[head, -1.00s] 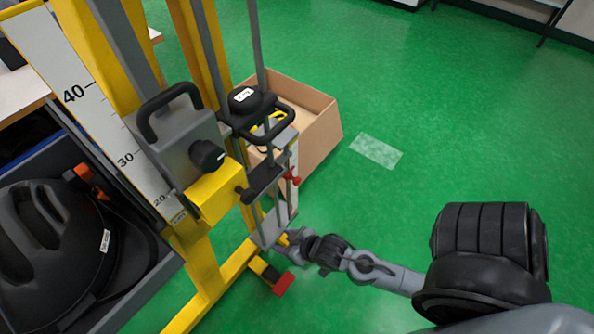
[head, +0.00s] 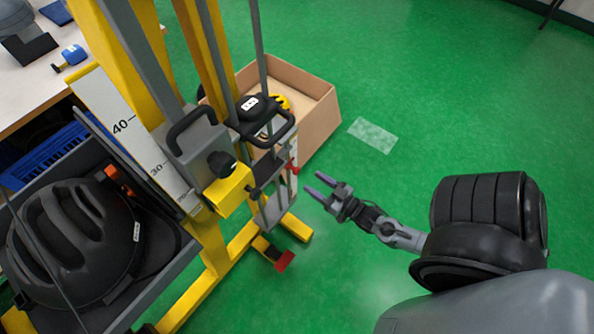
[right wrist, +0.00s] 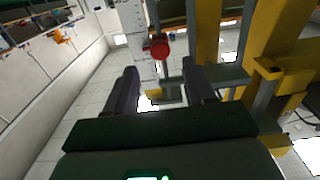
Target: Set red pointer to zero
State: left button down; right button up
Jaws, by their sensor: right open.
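The red pointer (head: 293,168) is a small red piece at the right side of the drop tower's narrow white scale (head: 293,150). In the right wrist view the red pointer (right wrist: 159,48) shows as a round red knob beside the white scale strip (right wrist: 133,22). My right gripper (head: 314,182) is open and empty, a little right of and below the pointer. In the right wrist view my two right fingers (right wrist: 160,78) are apart, with the knob seen beyond the gap between them. The scale's marks are too small to read. My left gripper is not in view.
The yellow tower frame (head: 220,245) carries a large numbered ruler (head: 122,127) and a black-handled grey block (head: 196,140). A cardboard box (head: 318,120) stands behind. A black helmet (head: 75,240) lies in a grey tray at left.

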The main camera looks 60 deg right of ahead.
aim_at(298, 172)
jog(key=w, duration=0.2)
jog(key=w+d+b, duration=0.1)
jog(key=w, duration=0.2)
jog(key=w+b, duration=0.1)
jog(key=w, duration=0.2)
jog(key=shift+d, duration=0.2)
grip_shut()
